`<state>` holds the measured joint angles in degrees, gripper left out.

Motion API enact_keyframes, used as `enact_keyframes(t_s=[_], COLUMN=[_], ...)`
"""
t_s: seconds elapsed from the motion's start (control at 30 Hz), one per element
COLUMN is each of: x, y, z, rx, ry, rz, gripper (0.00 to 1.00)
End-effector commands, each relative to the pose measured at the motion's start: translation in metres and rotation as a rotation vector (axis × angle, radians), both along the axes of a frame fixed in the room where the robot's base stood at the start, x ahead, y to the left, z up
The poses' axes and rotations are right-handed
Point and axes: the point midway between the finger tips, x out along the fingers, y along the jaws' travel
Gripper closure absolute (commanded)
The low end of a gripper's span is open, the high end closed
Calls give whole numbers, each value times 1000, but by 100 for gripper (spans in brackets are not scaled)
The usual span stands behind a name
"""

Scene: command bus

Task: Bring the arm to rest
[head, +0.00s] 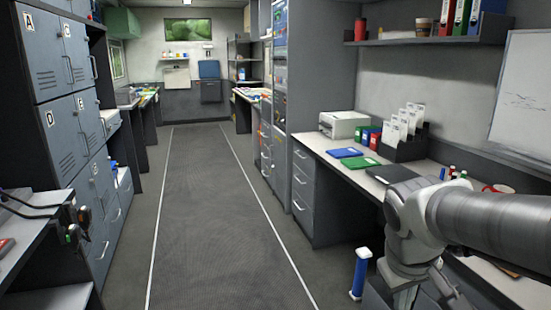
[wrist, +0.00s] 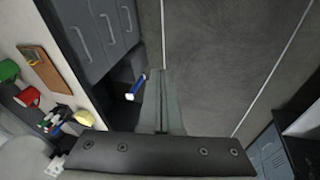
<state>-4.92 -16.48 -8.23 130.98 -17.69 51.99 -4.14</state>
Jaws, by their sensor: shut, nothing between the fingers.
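My arm (head: 455,215) reaches in from the right side of the head view, above the right-hand desk. My gripper (wrist: 163,76) shows in the wrist view with its two grey fingers together and nothing held. It points down over the dark floor, and no object touches the fingertips. The gripper cannot be made out clearly in the head view.
The right desk (head: 335,150) holds a printer (head: 343,124), folders and a file rack. A blue cylinder with white ends (head: 360,273) is beside the desk. Grey lockers (head: 75,135) line the left. The aisle floor (head: 205,210) is clear.

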Motion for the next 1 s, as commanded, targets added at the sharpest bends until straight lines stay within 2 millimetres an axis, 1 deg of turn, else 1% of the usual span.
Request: enact_keyframes(t_s=[0.03,0.2,0.5,0.53,0.77,1.0], x=[-11,-42,-84,-82,-81,-81], y=[8,36,73,72,71,71], z=[7,21,31,49,100,164], rx=[34,143,280,279,275,275], ry=[-38,-141,-280,-273,-269,-268], rz=[-15,-60,-116,-116,-114,-113], gripper=[100,100,100,100,100,100])
